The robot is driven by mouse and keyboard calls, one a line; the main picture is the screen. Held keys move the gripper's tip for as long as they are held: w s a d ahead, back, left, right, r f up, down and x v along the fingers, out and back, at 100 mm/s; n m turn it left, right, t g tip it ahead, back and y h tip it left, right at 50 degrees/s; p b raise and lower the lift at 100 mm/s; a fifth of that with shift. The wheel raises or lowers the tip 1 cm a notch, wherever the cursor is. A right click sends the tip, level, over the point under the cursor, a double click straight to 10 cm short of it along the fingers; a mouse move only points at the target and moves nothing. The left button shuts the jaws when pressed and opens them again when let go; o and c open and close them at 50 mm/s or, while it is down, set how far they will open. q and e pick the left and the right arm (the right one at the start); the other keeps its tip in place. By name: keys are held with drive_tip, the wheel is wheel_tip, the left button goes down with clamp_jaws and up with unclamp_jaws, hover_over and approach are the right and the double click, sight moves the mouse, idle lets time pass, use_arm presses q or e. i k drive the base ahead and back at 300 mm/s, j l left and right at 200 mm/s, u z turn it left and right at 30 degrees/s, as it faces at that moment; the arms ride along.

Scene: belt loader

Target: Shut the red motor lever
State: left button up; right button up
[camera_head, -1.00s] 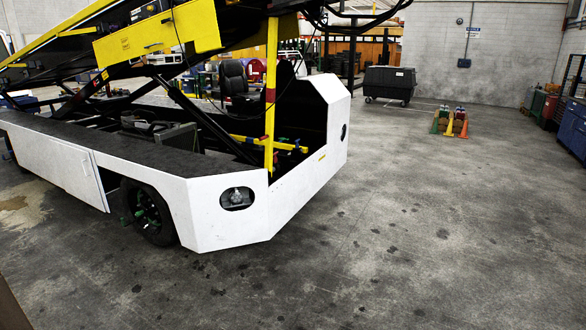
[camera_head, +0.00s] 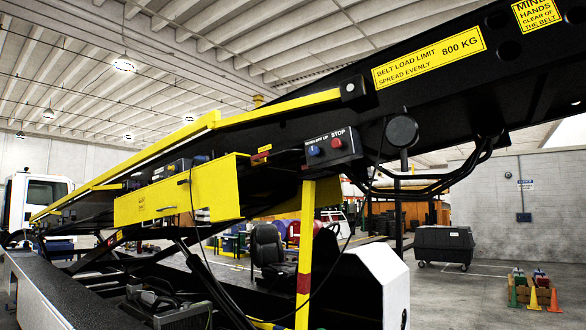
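The belt loader's long black conveyor boom (camera_head: 440,95) slopes up across the view from lower left to upper right. On its side, a small red and yellow part (camera_head: 262,155) sits just left of the control box; it may be the red motor lever, but it is too small to tell its position. The black control box (camera_head: 332,148) carries a blue knob and a red knob under a STOP label. A yellow box (camera_head: 190,192) is mounted further left on the boom. Neither of my grippers is in view.
A yellow post with a red band (camera_head: 304,265) stands below the control box. Black hoses (camera_head: 440,178) hang under the boom. A white body panel (camera_head: 383,285) is at lower right. A black bin (camera_head: 443,245) and orange cones (camera_head: 543,299) stand on open floor at right.

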sight(255, 159)
drive_tip(key=i+l+u, duration=0.3)
drive_tip(key=i, duration=0.2)
drive_tip(key=i+l, duration=0.3)
drive_tip(key=i, duration=0.2)
drive_tip(key=i+l, duration=0.3)
drive_tip(key=i, duration=0.25)
drive_tip(key=u, duration=1.35)
